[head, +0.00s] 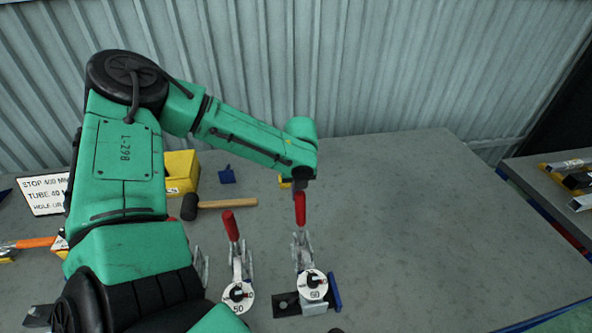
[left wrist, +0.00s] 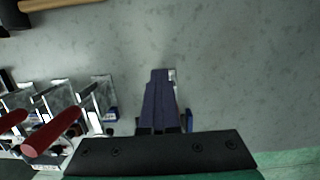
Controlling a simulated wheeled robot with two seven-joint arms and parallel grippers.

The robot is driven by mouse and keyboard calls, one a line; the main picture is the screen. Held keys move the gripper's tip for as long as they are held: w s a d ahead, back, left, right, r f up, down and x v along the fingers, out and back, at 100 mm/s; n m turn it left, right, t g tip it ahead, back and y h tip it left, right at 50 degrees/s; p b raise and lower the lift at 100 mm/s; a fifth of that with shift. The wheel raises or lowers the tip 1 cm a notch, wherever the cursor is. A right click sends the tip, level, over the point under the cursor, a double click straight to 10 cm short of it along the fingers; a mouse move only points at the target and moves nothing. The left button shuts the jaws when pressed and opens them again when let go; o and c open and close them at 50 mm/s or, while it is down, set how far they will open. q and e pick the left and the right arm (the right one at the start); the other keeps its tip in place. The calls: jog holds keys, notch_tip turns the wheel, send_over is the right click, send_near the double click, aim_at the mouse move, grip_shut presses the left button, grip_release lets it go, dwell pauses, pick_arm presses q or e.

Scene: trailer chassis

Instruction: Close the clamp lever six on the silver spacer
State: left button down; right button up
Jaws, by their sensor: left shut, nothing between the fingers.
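A toggle clamp with a red lever (head: 300,208) stands at the middle of the table, its lever raised and nearly upright. A round tag (head: 313,284) reading 60 sits at its front, above a small silver block (head: 314,308), which may be the spacer. A second clamp with a raised red lever (head: 231,225) and a tag reading 50 (head: 238,297) stands to its left. My left gripper (left wrist: 160,78) is shut and empty. My right gripper is out of view.
A mallet (head: 222,204), a yellow bin (head: 181,172) and a small blue part (head: 227,176) lie at the back left. A white sign (head: 43,193) stands at the far left. The table's right side is bare. Another table (head: 560,190) stands at the right.

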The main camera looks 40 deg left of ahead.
pick_arm(q)
jog(key=shift+w+d+r, duration=0.1)
jog(key=shift+w+d, duration=0.05)
jog(key=shift+w, duration=0.05)
jog(key=shift+s+d+r, duration=0.1)
jog(key=shift+r, duration=0.05)
jog(key=shift+s+d+r+p, duration=0.2)
jog(key=shift+s+d+p, duration=0.25)
jog(key=shift+s+d, duration=0.25)
notch_tip(320, 180, up, 8)
jog(key=p, duration=0.8)
jog(key=shift+w+r, duration=0.1)
jog(key=shift+r, duration=0.1)
jog(key=shift+f, duration=0.15)
jog(key=shift+d+f, duration=0.1)
jog(key=shift+f, duration=0.05)
